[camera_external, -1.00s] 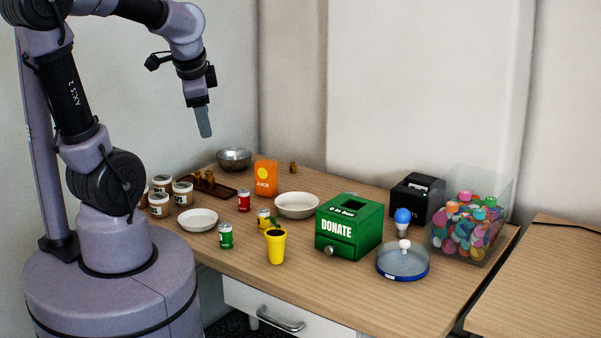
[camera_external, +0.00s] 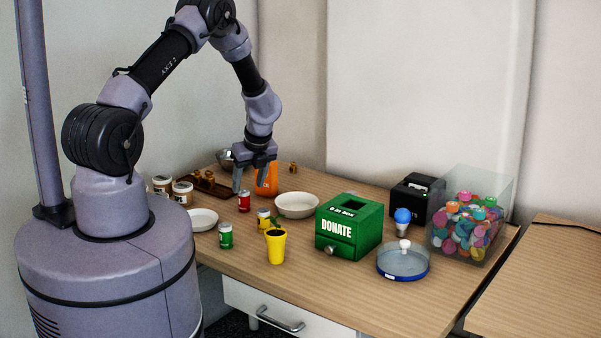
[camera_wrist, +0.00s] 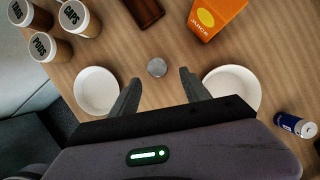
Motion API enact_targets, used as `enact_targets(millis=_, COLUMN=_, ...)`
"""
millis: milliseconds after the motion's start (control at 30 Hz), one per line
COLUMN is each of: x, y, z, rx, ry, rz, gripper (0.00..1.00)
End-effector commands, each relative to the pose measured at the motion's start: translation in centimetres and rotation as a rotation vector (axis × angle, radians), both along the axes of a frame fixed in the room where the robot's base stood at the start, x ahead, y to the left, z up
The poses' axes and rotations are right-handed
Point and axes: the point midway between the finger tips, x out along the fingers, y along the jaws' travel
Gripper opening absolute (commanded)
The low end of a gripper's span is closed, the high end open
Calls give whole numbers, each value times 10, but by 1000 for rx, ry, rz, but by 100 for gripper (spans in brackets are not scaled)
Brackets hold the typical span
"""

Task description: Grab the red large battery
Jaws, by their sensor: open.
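The red large battery (camera_external: 244,202) stands upright on the wooden table, left of a white bowl. In the wrist view a round grey top (camera_wrist: 157,67), which looks like the battery seen from above, lies just beyond and between my fingertips. My gripper (camera_external: 249,186) points down, open and empty, above and close to the battery in the external view. In the wrist view my gripper (camera_wrist: 160,80) has its two fingers spread apart. I see no contact with the battery.
An orange juice box (camera_wrist: 216,15) stands close behind. A white plate (camera_wrist: 97,91) and white bowl (camera_wrist: 232,88) flank my fingers. A green can-shaped item (camera_external: 225,235), yellow cup (camera_external: 276,247) and green donate box (camera_external: 349,227) stand nearby. Labelled jars (camera_wrist: 80,18) stand at left.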

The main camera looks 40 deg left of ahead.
Motion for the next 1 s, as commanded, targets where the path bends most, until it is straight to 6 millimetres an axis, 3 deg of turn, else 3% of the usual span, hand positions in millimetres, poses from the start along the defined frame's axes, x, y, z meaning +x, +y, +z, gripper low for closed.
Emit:
enact_targets(millis=167, x=2, y=7, z=-15, rx=0, ry=0, rz=1, gripper=55)
enact_targets(millis=400, x=8, y=27, z=-54, rx=0, ry=0, rz=1, gripper=55)
enact_targets(millis=567, x=9, y=27, z=-52, rx=0, ry=-1, rz=1, gripper=55)
enact_targets(millis=600, x=9, y=27, z=-52, rx=0, ry=-1, rz=1, gripper=53)
enact_targets(millis=867, x=9, y=27, z=-52, rx=0, ry=0, rz=1, gripper=2)
enact_targets(millis=1000, x=9, y=27, z=-51, rx=0, ry=-1, rz=1, gripper=0)
